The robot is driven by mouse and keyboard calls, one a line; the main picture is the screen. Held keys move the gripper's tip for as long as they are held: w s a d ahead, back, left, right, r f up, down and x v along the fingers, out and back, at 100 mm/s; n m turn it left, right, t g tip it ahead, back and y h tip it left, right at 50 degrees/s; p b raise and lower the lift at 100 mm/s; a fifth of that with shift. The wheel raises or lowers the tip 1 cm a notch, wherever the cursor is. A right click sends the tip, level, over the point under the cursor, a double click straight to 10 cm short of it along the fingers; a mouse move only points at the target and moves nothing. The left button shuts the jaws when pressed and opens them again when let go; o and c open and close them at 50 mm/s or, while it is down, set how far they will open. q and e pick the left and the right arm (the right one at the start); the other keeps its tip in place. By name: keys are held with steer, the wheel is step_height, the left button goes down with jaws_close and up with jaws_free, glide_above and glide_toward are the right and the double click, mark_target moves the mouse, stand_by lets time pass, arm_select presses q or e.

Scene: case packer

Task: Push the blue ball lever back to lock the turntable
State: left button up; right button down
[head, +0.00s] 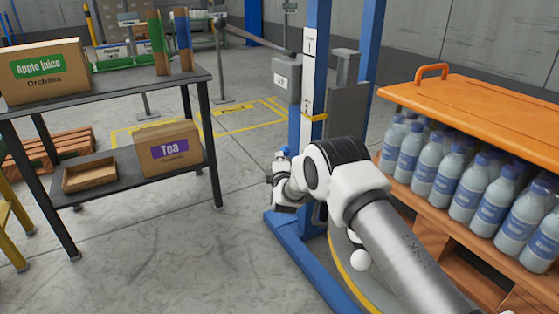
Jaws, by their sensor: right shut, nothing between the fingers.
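A small blue ball (285,149), which appears to be the top of the lever, shows just above my right wrist. The lever's shaft is hidden. My right gripper (270,179) is shut and empty, at the end of the right arm beside the blue frame. It appears just below the ball; whether they touch I cannot tell. Part of the turntable (348,283), grey with a yellow rim, shows under my right arm, which hides much of it. My left gripper is not in view.
A blue post (312,60) and floor-level blue frame (290,245) stand around the turntable. An orange-topped rack (480,100) with several bottles is close on the right. A dark shelf table (130,83) with boxes stands left. Open floor lies between.

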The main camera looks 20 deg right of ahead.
steer(key=d+r+m+g+y+p, duration=0.1)
steer(key=d+m+p, duration=0.3)
steer(key=d, duration=0.7)
steer(key=shift+w+r+m+g+y, duration=0.3)
steer(key=shift+w+r+g, duration=0.2)
steer(key=shift+r, duration=0.35)
